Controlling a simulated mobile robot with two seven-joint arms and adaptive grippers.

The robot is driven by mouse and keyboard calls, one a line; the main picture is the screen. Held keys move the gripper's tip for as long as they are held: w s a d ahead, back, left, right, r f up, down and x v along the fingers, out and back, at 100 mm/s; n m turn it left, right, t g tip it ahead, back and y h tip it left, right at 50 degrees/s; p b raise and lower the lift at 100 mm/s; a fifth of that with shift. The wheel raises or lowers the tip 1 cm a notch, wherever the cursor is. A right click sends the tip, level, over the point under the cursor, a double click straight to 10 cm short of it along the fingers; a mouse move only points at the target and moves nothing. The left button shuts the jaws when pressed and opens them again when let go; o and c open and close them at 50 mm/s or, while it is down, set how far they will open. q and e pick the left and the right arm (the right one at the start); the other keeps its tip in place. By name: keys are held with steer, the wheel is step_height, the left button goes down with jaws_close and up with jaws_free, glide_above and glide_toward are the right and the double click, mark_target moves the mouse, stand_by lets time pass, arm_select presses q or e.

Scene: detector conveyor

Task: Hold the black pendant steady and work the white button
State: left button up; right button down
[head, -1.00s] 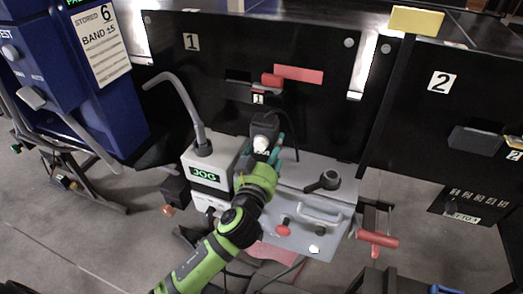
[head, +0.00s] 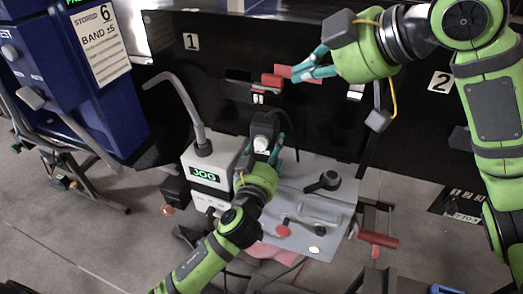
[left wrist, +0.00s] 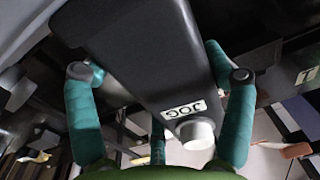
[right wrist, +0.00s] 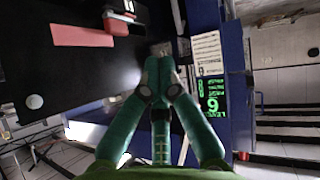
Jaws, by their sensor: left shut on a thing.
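The black pendant (head: 265,124) stands in front of the dark panel and hangs on a black cable. Its white button (head: 261,143) faces me. In the left wrist view the pendant body (left wrist: 145,45) fills the middle, with a JOG label and the white button (left wrist: 197,133) at its near end. My left gripper (head: 269,150) is shut on the pendant, with teal fingers on both sides of it. My right gripper (head: 293,75) is above and to the right of the pendant, apart from it, in front of the panel. Its fingertips (right wrist: 160,72) meet with nothing visible between them.
A grey plate (head: 317,228) with a black knob, handle and red button lies to the right. A red block (head: 271,80) sits on the panel near my right gripper. A blue cabinet (head: 115,105) is at left.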

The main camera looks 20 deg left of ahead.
mark_target(260, 145)
steer(key=s+a+f+h, duration=0.1)
steer(key=s+f+h, duration=0.1)
steer(key=f, duration=0.3)
steer(key=s+a+f+t+h, duration=0.1)
steer(key=s+a+f+h, duration=0.1)
steer(key=f, duration=0.4)
steer(key=shift+s+h, duration=0.4)
steer(key=shift+a+f, duration=0.1)
steer(key=shift+a, duration=0.05)
steer(key=x, duration=1)
steer(key=shift+w, duration=0.15)
